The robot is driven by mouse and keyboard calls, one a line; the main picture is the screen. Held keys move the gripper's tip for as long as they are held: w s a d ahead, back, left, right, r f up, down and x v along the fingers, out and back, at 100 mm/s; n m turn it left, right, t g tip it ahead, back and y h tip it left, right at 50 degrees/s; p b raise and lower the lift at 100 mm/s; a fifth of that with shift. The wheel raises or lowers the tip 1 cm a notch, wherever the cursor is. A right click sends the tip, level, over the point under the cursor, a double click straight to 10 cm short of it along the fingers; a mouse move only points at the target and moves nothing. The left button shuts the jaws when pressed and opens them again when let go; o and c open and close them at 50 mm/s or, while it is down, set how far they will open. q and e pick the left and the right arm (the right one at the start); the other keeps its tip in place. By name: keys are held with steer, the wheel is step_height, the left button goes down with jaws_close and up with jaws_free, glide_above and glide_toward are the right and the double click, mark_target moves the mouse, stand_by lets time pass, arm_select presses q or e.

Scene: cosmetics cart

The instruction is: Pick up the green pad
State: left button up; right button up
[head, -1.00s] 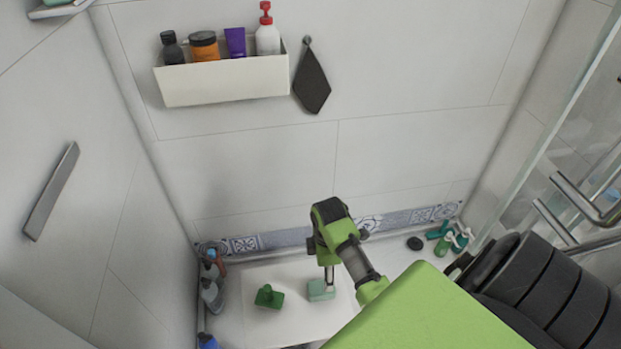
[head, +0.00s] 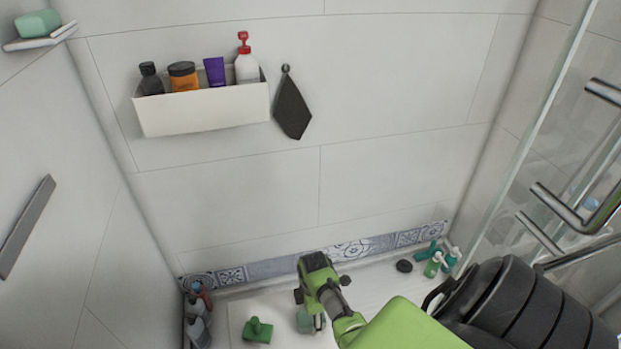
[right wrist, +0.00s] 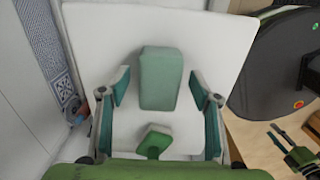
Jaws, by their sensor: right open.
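The green pad, a pale green block (right wrist: 160,72), lies on a white board (right wrist: 215,50) in the right wrist view. It also shows low in the head view as a pale green block (head: 304,322), partly hidden by my right gripper (head: 316,322). In the right wrist view my right gripper (right wrist: 158,88) is open, with one finger on each side of the pad and a gap at both sides. A darker green piece with a stem (right wrist: 154,141) lies nearer the palm; it shows left of the pad in the head view (head: 257,331).
Several bottles (head: 196,325) stand by the left wall. Green bottles (head: 441,262) and a black disc (head: 404,266) are by the right wall. A white wall shelf (head: 205,114) holds toiletries. A glass door (head: 520,150) with metal handles is at the right.

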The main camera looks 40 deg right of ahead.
steer(key=shift+f, duration=0.7)
steer(key=c, duration=1.2)
steer(key=shift+r, duration=0.15)
steer(key=shift+w+r, duration=0.1)
steer(key=shift+r, duration=0.2)
step_height(320, 180, up, 2)
steer(key=shift+r+p, duration=0.1)
steer(key=shift+p, duration=0.35)
steer(key=s+a+r, duration=0.3)
steer(key=s+a+r+p, duration=0.1)
steer(key=s+a+r, duration=0.1)
steer(key=s+r, duration=0.1)
steer(key=s+a+r+p, duration=0.1)
steer(key=s+a+r, duration=0.2)
steer(key=s+r, duration=0.1)
steer(key=shift+s+a, duration=0.3)
steer(key=shift+s, duration=0.3)
